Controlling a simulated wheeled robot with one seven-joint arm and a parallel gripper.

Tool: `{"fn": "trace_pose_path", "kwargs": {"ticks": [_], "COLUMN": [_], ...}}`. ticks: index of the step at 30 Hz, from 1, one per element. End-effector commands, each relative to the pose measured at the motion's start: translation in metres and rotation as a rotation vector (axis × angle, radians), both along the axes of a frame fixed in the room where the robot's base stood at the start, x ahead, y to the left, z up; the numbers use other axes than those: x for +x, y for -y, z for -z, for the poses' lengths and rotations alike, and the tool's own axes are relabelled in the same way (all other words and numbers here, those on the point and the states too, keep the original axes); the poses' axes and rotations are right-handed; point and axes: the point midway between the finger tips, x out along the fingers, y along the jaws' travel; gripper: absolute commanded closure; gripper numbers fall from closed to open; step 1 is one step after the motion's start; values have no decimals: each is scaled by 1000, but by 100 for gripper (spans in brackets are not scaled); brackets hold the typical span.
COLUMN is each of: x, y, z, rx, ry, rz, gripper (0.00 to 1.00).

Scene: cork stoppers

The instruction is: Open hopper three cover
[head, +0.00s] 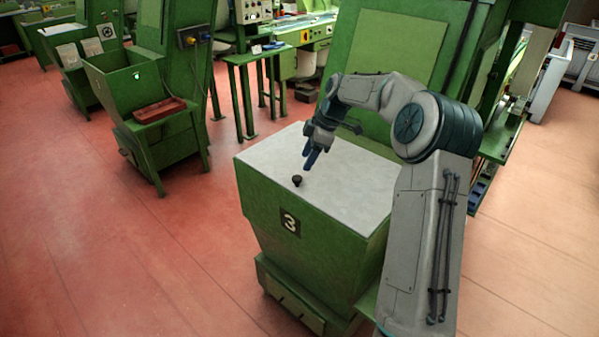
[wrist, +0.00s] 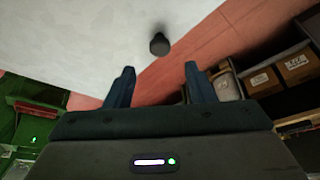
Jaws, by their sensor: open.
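Hopper three (head: 275,235) is a green hopper with a "3" plate on its front, in the middle of the head view. Its pale grey cover (head: 345,185) lies flat over the top and looks closed. A small black knob (head: 297,180) stands near the cover's front edge; it also shows in the wrist view (wrist: 159,45), beyond my fingertips. My gripper (head: 311,158) is above the cover, a little behind the knob in the head view. Its two blue fingers (wrist: 158,72) are apart with nothing between them, and the knob is not touched.
A green machine panel (head: 390,60) rises behind the hopper. Another green hopper (head: 135,85) with a reddish tray (head: 160,110) stands to the left. A green stand (head: 250,60) is at the back. The red floor to the left is clear. Boxes (wrist: 280,72) show at right in the wrist view.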

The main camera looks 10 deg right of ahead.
Motion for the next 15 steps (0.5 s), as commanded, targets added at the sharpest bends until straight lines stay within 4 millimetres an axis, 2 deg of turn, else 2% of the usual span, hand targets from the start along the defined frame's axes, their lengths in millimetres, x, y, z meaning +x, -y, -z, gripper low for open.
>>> {"fn": "trace_pose_path", "kwargs": {"ticks": [6, 10, 15], "x": [2, 3, 4], "y": [-17, -22, -26], "z": [39, 54, 64], "rx": [0, -1, -1], "ry": [-3, -1, 0], "rz": [-1, 1, 1], "gripper": [51, 51, 51]}}
